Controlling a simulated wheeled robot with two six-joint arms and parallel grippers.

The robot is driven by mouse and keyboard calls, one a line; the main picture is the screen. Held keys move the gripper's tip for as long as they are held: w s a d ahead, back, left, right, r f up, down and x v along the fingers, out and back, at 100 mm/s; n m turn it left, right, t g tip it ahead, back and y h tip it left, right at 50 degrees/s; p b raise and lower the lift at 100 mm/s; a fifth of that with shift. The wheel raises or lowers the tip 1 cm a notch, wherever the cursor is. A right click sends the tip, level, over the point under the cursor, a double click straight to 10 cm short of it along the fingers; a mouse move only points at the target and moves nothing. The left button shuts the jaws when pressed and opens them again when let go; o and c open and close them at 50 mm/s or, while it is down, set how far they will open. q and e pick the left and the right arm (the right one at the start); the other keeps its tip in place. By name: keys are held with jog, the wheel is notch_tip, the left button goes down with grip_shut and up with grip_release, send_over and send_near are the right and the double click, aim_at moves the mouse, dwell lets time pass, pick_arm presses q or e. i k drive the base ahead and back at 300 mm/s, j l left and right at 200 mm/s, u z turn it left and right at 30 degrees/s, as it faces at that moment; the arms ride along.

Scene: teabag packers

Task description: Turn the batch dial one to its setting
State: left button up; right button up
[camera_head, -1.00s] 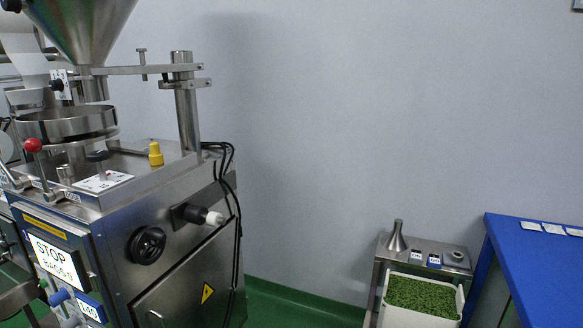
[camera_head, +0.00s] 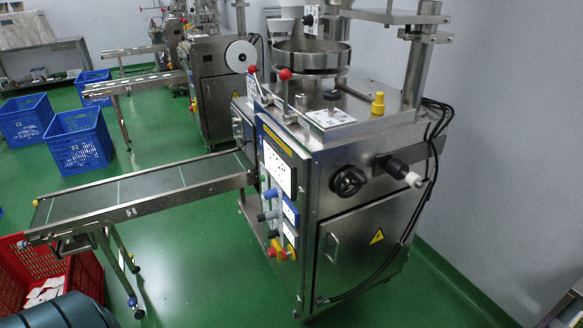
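The packing machine (camera_head: 365,215) stands right of centre. A white plate with marks (camera_head: 330,118) lies on its top, with a dark knob (camera_head: 332,95) standing above it. On the front panel, a blue knob (camera_head: 270,193) and a grey-green knob (camera_head: 267,216) sit beside two small blue-framed displays, the upper one (camera_head: 290,212) and the lower one (camera_head: 291,236). A black round handwheel (camera_head: 348,181) is on the right side face. I cannot tell which of these is batch dial one, and settings are too small to read. Neither gripper shows.
A conveyor (camera_head: 150,190) extends left from the machine. A red crate (camera_head: 85,275) with white packets stands at the lower left, next to a dark teal rounded object (camera_head: 62,312). Blue crates (camera_head: 78,140) and more machines are behind. Green floor is clear in front of the machine.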

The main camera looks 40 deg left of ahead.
aim_at(261, 217)
jog(key=u, duration=1.3)
